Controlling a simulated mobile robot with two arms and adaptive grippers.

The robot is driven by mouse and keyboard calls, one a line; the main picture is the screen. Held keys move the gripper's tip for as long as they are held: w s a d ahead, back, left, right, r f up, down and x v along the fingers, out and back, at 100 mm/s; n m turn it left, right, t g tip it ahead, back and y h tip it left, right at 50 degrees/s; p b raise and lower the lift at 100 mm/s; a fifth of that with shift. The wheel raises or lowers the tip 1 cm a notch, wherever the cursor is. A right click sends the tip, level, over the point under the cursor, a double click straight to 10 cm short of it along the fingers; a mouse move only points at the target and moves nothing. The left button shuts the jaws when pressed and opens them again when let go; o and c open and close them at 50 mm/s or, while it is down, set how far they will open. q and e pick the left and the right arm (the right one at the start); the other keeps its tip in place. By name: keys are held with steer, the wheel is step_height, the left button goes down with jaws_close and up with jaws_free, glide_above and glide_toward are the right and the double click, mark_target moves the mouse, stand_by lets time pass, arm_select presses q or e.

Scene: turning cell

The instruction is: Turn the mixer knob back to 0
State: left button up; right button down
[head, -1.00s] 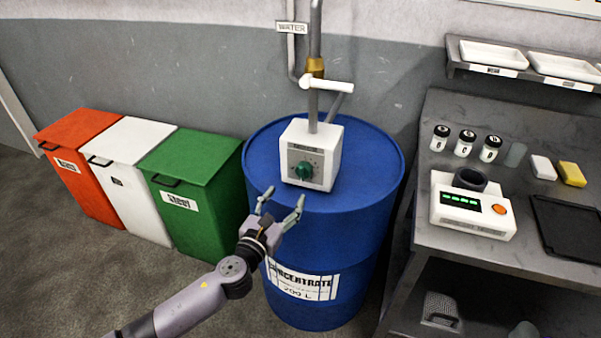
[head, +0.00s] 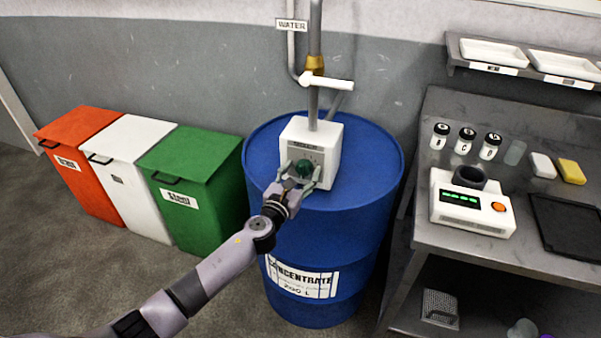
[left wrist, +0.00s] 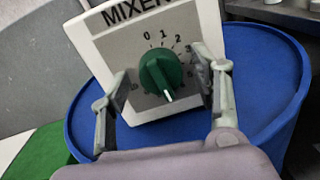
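The white mixer box (head: 325,150) stands on top of the blue drum. Its green knob (head: 304,169) is on the front panel, partly behind my left gripper in the head view. In the left wrist view the knob (left wrist: 158,70) has a white pointer mark at its lower edge, aimed down and slightly right, away from the 0 (left wrist: 147,35) at the top. My left gripper (head: 300,174) is open. Its fingers stand left and right of the knob, with a visible gap on each side in the left wrist view. My right gripper is not in view.
The blue drum (head: 350,240) carries the box. A pipe with a white valve handle (head: 326,82) rises behind it. Orange, white and green bins (head: 190,180) stand at left. A steel bench (head: 430,237) with a scale and jars is close on the right.

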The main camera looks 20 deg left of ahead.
arm_select(q)
steer(key=c, duration=1.1)
